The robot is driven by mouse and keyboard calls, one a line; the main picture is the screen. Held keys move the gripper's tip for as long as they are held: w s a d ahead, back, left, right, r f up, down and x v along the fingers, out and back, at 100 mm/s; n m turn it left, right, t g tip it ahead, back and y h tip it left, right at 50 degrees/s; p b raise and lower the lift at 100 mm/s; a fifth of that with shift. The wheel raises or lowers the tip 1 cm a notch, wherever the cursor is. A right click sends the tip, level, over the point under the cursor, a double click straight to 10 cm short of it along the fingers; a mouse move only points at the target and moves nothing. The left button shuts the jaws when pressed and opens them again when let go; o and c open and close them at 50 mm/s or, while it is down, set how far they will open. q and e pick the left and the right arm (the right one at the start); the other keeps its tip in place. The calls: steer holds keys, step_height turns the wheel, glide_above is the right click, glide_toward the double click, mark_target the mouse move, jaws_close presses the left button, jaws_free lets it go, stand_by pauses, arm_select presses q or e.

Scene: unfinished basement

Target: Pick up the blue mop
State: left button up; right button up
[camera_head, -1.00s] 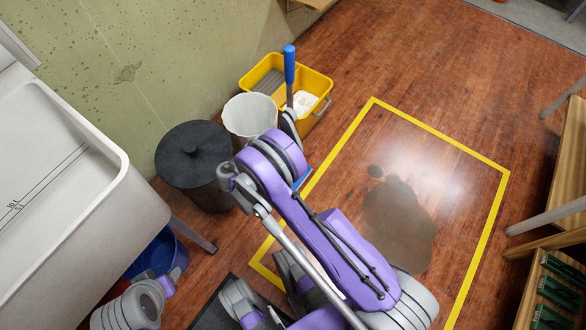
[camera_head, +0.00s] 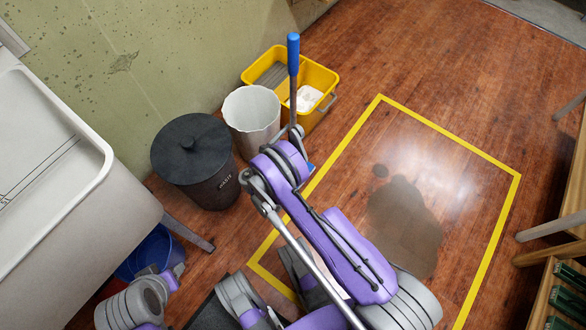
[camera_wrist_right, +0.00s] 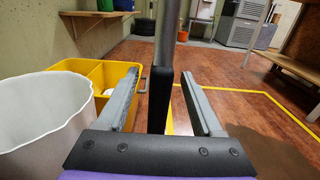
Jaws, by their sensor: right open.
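The blue mop stands roughly upright, its blue grip (camera_head: 293,53) on top of a grey shaft (camera_head: 293,88) in the head view. Its lower part is mostly hidden behind my right arm; a small blue patch shows beside the wrist, perhaps the mop head. In the right wrist view the shaft (camera_wrist_right: 168,38) has a black lower section (camera_wrist_right: 160,100) that stands between the two fingers. My right gripper (camera_wrist_right: 160,84) is open around the shaft, with a gap on both sides. In the head view this gripper (camera_head: 293,133) is partly hidden by its wrist.
A yellow bucket (camera_head: 327,75) and white bin (camera_head: 251,115) stand just behind the mop, near the wall. A black lidded bin (camera_head: 192,150) and white sink (camera_head: 85,150) are at left. Yellow tape (camera_head: 450,139) frames a wet patch (camera_head: 405,225). Open floor lies to the right.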

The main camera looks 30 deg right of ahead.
steer(key=b+x, duration=0.1)
steer(key=x, duration=0.3)
steer(key=shift+d+r, duration=0.1)
jaws_close()
